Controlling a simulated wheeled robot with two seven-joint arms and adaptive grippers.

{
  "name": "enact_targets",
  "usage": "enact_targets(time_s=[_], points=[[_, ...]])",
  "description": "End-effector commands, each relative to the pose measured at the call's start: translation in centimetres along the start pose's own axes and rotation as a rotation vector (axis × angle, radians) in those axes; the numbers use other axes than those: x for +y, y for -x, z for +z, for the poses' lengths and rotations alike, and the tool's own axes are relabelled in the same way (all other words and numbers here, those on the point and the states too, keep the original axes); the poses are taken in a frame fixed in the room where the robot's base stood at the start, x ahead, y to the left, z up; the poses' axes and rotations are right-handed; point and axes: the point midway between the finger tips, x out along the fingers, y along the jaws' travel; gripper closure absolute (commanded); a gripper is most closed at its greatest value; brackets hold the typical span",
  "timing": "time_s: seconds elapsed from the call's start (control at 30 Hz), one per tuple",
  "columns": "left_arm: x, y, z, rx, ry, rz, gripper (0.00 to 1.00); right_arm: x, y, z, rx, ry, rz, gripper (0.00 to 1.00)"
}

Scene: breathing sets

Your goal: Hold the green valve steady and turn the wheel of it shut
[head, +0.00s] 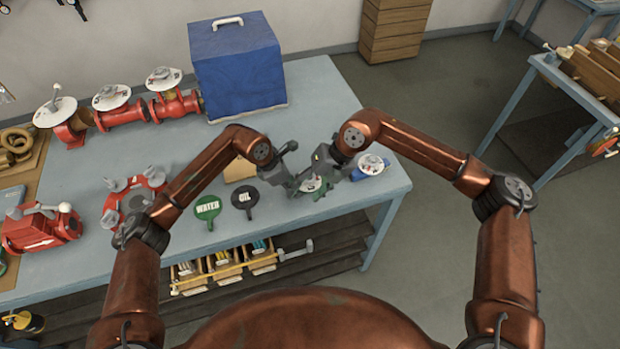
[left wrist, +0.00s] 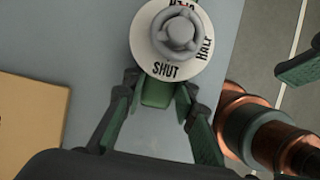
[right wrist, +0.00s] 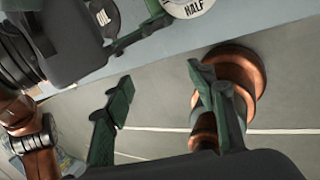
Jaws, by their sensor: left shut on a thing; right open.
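The green valve (head: 322,190) is near the table's front edge, right of the oil sign. In the left wrist view its white dial (left wrist: 166,71), reading SHUT and HALF, surrounds a grey wheel (left wrist: 178,33). My left gripper (left wrist: 157,92) is shut on the valve's green body, below the dial. In the right wrist view only part of the dial (right wrist: 190,6) shows, at the top edge. In the head view the grippers partly hide the valve.
A blue valve (head: 370,166) stands close to the right. A green water sign (head: 208,208) and black oil sign (head: 244,198) lie to the left. A blue box (head: 238,70) and red valves (head: 112,105) stand behind. The table's front edge is close.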

Motion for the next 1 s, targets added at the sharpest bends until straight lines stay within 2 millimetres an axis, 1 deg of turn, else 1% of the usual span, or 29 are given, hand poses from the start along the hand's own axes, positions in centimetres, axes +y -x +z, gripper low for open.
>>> enact_targets(time_s=[0.03, 0.1, 0.17, 0.27, 0.37, 0.47, 0.57, 0.6, 0.7, 0.8, 0.9, 1.0], points=[[0.0, 0.0, 0.0, -0.001, 0.000, 0.000, 1.00, -0.1, -0.8, -0.8, 0.047, -0.090, 0.080, 0.49], [0.0, 0.0, 0.1, -0.001, -0.001, 0.000, 1.00, 0.2, -1.2, -1.6, 0.107, -0.217, 0.194, 0.49], [0.0, 0.0, 0.1, -0.001, -0.001, 0.000, 1.00, 0.4, -1.4, -2.0, 0.155, -0.330, 0.290, 0.49], [0.0, 0.0, 0.0, -0.001, -0.001, 0.000, 1.00, 0.2, -1.2, -2.0, 0.233, -0.526, 0.444, 0.49], [0.0, 0.0, 0.0, -0.001, 0.000, 0.000, 1.00, -0.8, -0.7, -1.3, 0.303, -0.730, 0.593, 0.49], [0.0, 0.0, 0.0, 0.000, 0.000, 0.000, 1.00, -2.8, -0.1, -0.2, 0.369, -0.943, 0.736, 0.49], [0.0, 0.0, 0.0, 0.000, 0.000, 0.000, 1.00, -5.7, 0.5, 1.1, 0.424, -1.150, 0.870, 0.49], [0.0, 0.0, 0.0, 0.000, 0.000, 0.000, 1.00, -6.9, 0.7, 1.6, 0.444, -1.227, 0.918, 0.49], [0.0, 0.0, 0.0, 0.000, 0.000, 0.000, 1.00, -10.1, 0.9, 2.6, 0.483, -1.395, 1.021, 0.49], [0.0, 0.0, 0.0, 0.000, -0.001, 0.000, 1.00, -12.8, 1.1, 3.3, 0.508, -1.519, 1.096, 0.49], [0.0, 0.0, 0.0, -0.001, -0.001, 0.000, 1.00, -14.6, 1.1, 3.6, 0.524, -1.593, 1.141, 0.49], [0.0, 0.0, 0.0, -0.001, -0.001, 0.000, 1.00, -15.2, 1.0, 3.9, 0.531, -1.628, 1.164, 0.49]])
